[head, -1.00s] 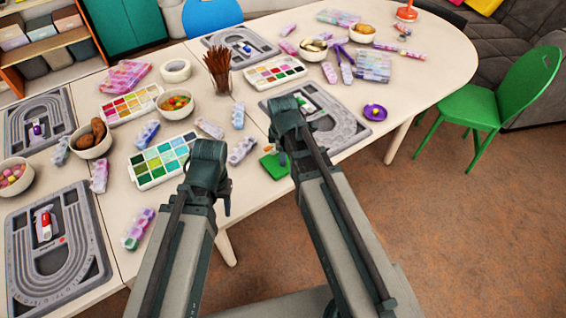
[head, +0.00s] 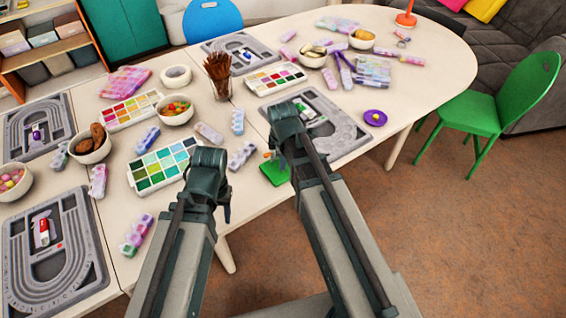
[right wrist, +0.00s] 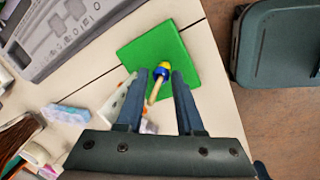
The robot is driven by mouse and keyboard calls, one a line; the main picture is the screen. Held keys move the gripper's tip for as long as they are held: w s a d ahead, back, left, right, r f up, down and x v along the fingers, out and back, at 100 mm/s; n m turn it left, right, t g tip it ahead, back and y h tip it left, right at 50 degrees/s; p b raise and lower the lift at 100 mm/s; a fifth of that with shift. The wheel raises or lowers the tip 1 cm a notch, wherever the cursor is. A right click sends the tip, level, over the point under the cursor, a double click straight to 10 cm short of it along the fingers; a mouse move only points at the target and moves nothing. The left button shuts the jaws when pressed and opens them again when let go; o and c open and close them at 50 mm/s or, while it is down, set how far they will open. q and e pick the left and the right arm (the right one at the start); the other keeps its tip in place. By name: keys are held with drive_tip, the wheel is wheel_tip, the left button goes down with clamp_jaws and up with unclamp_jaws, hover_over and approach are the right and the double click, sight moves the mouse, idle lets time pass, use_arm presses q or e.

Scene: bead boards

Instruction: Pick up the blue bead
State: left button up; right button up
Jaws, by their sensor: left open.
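The blue bead (right wrist: 163,74) is on a wooden peg above a yellow bead (right wrist: 164,62) in the right wrist view. The peg rises from a green square board (right wrist: 182,50), which also shows in the head view (head: 272,175). My right gripper (right wrist: 161,78) is open; in the right wrist view its fingertips lie on either side of the bead, with a gap around it. I cannot tell their exact height. In the head view my right arm hides the bead. My left gripper (head: 226,207) is open and empty near the table's front edge.
A grey bead board (head: 345,138) lies behind my right gripper. A palette of greens (head: 150,183) and bumpy bead boxes (head: 242,155) lie near my left gripper. A cup of sticks (head: 219,85) stands further back. The floor is free in front.

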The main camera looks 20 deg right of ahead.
drive_tip(key=o, duration=0.3)
use_arm(q)
drive_tip(key=shift+r, duration=0.1)
use_arm(e)
drive_tip(key=shift+r, duration=0.1)
use_arm(q)
wheel_tip(320, 180, up, 14)
drive_tip(key=p, duration=1.3)
drive_tip(key=shift+f+p, duration=0.25)
drive_tip(key=shift+p, duration=0.1)
use_arm(e)
drive_tip(key=r, duration=0.4)
drive_tip(key=s+r, duration=0.1)
drive_tip(key=r, duration=0.8)
drive_tip(key=shift+s+r, duration=0.25)
drive_tip(key=shift+s, duration=0.1)
